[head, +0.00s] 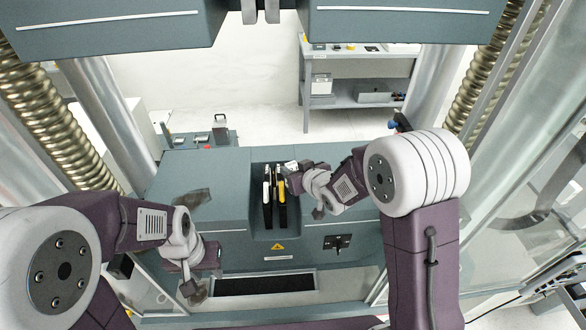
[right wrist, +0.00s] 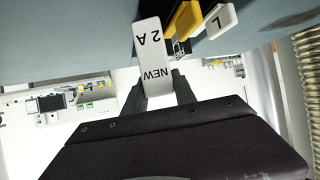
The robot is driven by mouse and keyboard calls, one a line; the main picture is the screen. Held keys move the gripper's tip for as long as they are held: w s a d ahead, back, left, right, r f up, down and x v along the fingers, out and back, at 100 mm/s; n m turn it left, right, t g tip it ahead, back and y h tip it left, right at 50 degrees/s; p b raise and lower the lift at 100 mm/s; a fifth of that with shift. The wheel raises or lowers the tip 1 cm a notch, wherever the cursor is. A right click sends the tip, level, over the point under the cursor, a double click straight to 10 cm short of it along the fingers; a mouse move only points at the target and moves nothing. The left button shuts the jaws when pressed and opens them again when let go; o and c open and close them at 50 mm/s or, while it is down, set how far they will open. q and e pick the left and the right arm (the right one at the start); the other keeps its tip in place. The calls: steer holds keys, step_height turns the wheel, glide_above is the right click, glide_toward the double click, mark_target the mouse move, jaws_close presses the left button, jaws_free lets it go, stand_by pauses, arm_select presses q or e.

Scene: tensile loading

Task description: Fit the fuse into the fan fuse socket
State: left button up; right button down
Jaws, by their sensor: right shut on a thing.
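A white fuse marked "NEW 2 A" (right wrist: 149,50) stands between the fingers of my right gripper (right wrist: 158,88), which is shut on it. In the head view my right gripper (head: 292,172) is just right of the dark recess in the console, with the white fuse (head: 291,166) at its tip. In the right wrist view a yellow piece (right wrist: 185,20) and a white labelled piece (right wrist: 220,20) lie just beyond the fuse. I cannot tell which part is the fan fuse socket. My left gripper (head: 195,290) hangs low at the left, its jaws unclear.
The recess holds a white upright piece (head: 266,192) and a yellow one (head: 282,190) on black strips. A yellow warning triangle (head: 278,246) is below. The grey console (head: 205,170) surrounds it, between metal columns. A shelf unit (head: 345,95) stands behind.

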steer(key=shift+s+f, duration=0.1)
steer(key=shift+f, duration=0.1)
steer(key=c, duration=1)
jaws_free()
steer(key=shift+s+r, duration=0.15)
steer(key=shift+r, duration=0.05)
